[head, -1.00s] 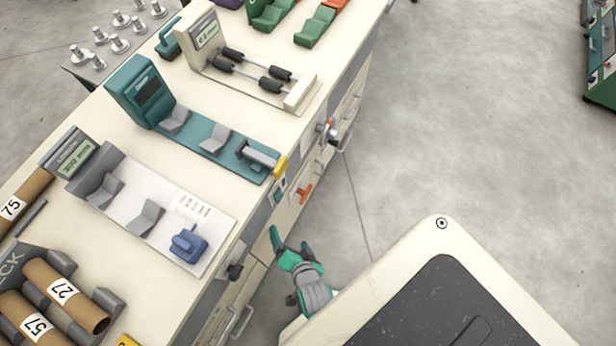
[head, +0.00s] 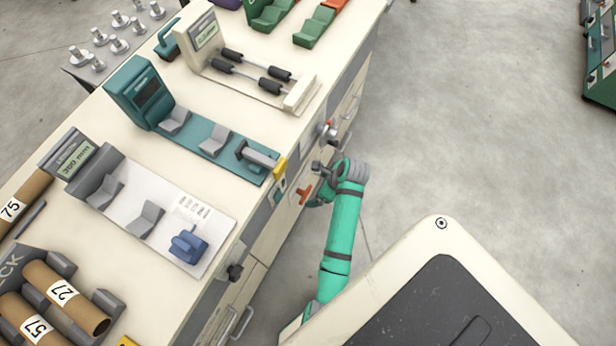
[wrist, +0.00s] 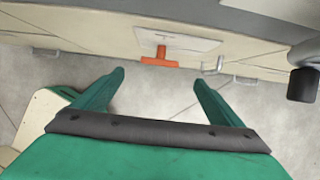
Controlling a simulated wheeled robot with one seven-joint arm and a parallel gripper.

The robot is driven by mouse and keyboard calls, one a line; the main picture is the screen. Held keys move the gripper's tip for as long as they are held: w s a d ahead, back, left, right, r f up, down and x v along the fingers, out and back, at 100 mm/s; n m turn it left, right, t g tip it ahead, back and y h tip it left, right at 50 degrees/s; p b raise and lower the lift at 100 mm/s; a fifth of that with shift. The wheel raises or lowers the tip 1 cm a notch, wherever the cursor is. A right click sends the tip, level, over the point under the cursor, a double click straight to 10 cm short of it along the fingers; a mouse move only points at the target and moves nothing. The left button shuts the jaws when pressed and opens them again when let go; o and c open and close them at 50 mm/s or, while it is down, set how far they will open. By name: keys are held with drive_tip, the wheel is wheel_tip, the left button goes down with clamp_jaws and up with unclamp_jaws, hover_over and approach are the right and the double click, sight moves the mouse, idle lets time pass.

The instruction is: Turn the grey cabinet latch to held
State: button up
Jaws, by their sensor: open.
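No plainly grey latch stands out on the cabinet front. An orange T-shaped handle (head: 303,196) sits there on a pale plate; the wrist view also shows this handle (wrist: 160,58). A small silver-grey fitting with a red part (head: 328,131) is farther along the front, too small to read its position. My gripper (wrist: 158,76) is open and empty, its green fingers spread, with the orange handle beyond the gap between their tips and apart from them. In the head view my arm mostly hides the gripper (head: 318,198) beside the cabinet front.
A dark cylindrical knob (wrist: 303,86) is at the right of the wrist view. The bench top (head: 130,150) carries gauges and tubes. Clear floor (head: 460,130) lies to the right.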

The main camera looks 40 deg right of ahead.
sight(306, 195)
drive_tip(key=x, duration=1)
drive_tip(key=shift+w+f, duration=0.1)
drive_tip(key=shift+f, duration=0.15)
drive_tip(key=shift+a, duration=0.1)
drive_tip(key=c, duration=1.1)
